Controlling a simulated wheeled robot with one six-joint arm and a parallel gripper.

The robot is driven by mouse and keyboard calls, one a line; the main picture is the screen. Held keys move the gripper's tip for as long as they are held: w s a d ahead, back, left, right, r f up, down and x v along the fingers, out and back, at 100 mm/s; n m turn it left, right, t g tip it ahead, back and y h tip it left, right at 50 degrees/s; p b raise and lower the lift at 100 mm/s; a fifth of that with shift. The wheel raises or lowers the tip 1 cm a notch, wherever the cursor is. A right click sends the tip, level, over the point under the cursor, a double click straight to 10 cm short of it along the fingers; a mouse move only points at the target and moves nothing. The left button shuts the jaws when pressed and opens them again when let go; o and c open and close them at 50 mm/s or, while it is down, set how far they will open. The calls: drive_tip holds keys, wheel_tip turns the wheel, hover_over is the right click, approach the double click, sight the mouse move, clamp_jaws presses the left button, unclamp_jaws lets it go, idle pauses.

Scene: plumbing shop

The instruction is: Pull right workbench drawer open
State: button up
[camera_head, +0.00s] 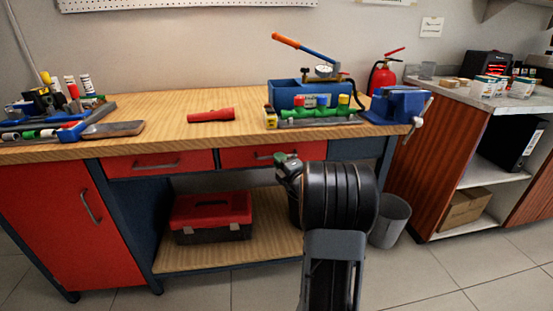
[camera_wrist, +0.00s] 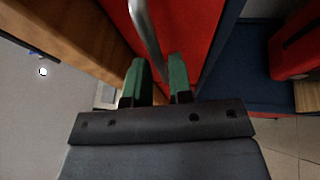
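The right workbench drawer (camera_head: 250,161) has a red front and looks flush with the bench. Its metal handle (camera_head: 271,155) is partly hidden behind my arm in the head view. In the wrist view the drawer front (camera_wrist: 190,28) fills the top middle, and the silver handle (camera_wrist: 146,28) runs down toward the gap between my green fingertips. My gripper (camera_wrist: 160,78) is at the handle with its fingers apart. I cannot tell whether either finger touches the handle.
The left red drawer (camera_head: 130,165) and a red cabinet door (camera_head: 48,215) are to the left. A red toolbox (camera_head: 211,216) stands on the lower shelf (camera_head: 230,255). A grey bin (camera_head: 390,222) stands on the floor right of my arm. Tools lie on the wooden top (camera_head: 170,103).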

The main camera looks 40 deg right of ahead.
drive_tip(key=shift+w+r, duration=0.2)
drive_tip(key=shift+w, duration=0.95)
drive_tip(key=shift+d, duration=0.1)
drive_tip(key=shift+c, duration=0.4)
clamp_jaws()
